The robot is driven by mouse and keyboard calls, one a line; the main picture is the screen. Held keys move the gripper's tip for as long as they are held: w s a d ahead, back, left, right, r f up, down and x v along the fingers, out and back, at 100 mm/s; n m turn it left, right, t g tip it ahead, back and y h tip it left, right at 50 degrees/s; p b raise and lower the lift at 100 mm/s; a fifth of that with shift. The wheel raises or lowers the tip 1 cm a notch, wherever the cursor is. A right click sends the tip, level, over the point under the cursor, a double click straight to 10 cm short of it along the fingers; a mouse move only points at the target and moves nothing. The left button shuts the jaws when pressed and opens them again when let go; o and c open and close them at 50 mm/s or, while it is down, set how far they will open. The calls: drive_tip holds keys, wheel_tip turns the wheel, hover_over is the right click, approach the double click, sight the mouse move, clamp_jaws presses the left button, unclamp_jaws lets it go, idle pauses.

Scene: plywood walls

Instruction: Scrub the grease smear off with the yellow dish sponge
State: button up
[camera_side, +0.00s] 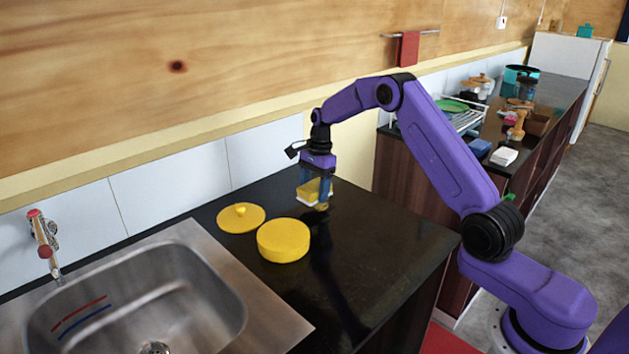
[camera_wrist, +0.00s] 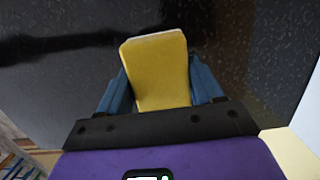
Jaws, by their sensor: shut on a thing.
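The yellow dish sponge (camera_side: 309,189) has a pale underside and is between the blue fingers of my gripper (camera_side: 317,192), low over the black counter beyond the yellow pot. In the wrist view, the sponge (camera_wrist: 158,70) fills the gap between both fingers of my gripper (camera_wrist: 162,88), which is shut on it. I cannot tell whether the sponge touches the counter. A small brownish-yellow patch (camera_side: 321,207) shows at the fingertips; I cannot tell whether it is the grease smear. No smear is clear in the wrist view.
A round yellow pot (camera_side: 284,241) and its yellow lid (camera_side: 241,217) lie on the counter (camera_side: 375,255) left of my gripper. A steel sink (camera_side: 265,300) with a tap (camera_side: 44,240) is at the left. The counter's right part is clear. A tiled wall stands behind.

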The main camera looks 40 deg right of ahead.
sight(332, 197)
wheel_tip(332, 197, down, 2)
drive_tip(key=shift+f, duration=0.95)
drive_tip(key=shift+d+r, duration=0.2)
drive_tip(key=shift+d, duration=3.75)
drive_tip(key=shift+a, duration=3.95)
drive_tip(key=shift+w+a, duration=0.1)
drive_tip(key=shift+w, duration=0.15)
drive_tip(key=shift+d+f, duration=0.1)
drive_tip(key=shift+d, duration=3.85)
drive_tip(key=shift+a, duration=4)
drive_tip(key=shift+d+r, duration=0.15)
drive_tip(key=shift+r, duration=3.95)
drive_tip(key=shift+s+f, duration=0.1)
drive_tip(key=shift+s, duration=0.1)
